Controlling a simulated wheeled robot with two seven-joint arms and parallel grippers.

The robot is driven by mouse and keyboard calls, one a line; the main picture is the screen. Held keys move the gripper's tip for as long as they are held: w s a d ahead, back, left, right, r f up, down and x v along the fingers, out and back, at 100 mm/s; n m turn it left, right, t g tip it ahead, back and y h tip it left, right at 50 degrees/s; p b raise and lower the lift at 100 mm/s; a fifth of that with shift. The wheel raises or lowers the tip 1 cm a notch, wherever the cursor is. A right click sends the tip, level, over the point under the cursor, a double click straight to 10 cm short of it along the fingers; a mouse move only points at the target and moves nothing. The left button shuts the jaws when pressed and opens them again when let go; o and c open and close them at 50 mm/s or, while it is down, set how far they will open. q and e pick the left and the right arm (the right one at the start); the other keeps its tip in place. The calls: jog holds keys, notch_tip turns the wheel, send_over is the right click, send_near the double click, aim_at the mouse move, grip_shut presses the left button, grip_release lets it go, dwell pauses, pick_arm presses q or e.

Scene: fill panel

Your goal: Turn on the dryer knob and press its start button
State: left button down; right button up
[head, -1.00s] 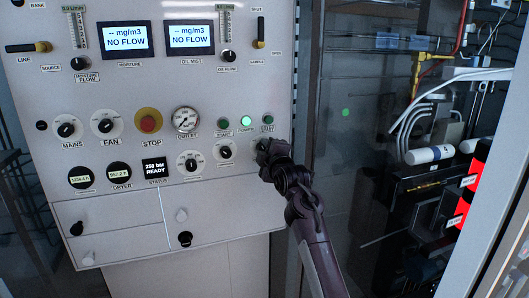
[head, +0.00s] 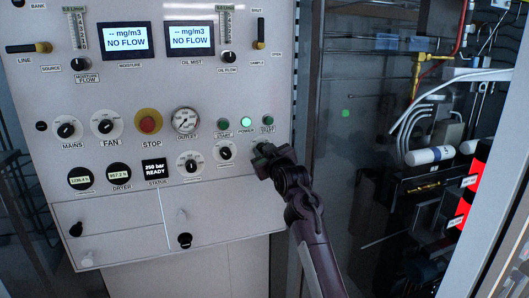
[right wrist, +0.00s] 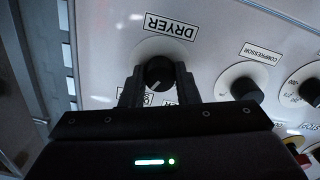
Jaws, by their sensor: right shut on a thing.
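The dryer knob (right wrist: 160,73) is a black round knob on a white dial plate, under the label DRYER in the right wrist view. The fingers of my right gripper (right wrist: 158,90) stand on both sides of it and are shut on it. In the head view my right gripper (head: 262,152) is at the panel's lower right and covers this knob. Just above the gripper is a green button (head: 268,125) with a label that seems to read START. Another green button labelled START (head: 222,125) is further left. My left gripper is not in view.
A lit green POWER lamp (head: 246,122) sits between the two green buttons. A red STOP button (head: 148,123) is further left. Open pipework and a white cylinder (head: 429,156) are right of the panel.

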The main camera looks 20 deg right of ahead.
jog(key=shift+f+m, duration=0.1)
jog(key=shift+m, duration=1.7)
jog(key=o, duration=1)
jog(key=s+b, duration=0.3)
jog(key=s, duration=0.4)
jog(key=shift+s+d, duration=0.1)
jog(key=shift+s, duration=0.3)
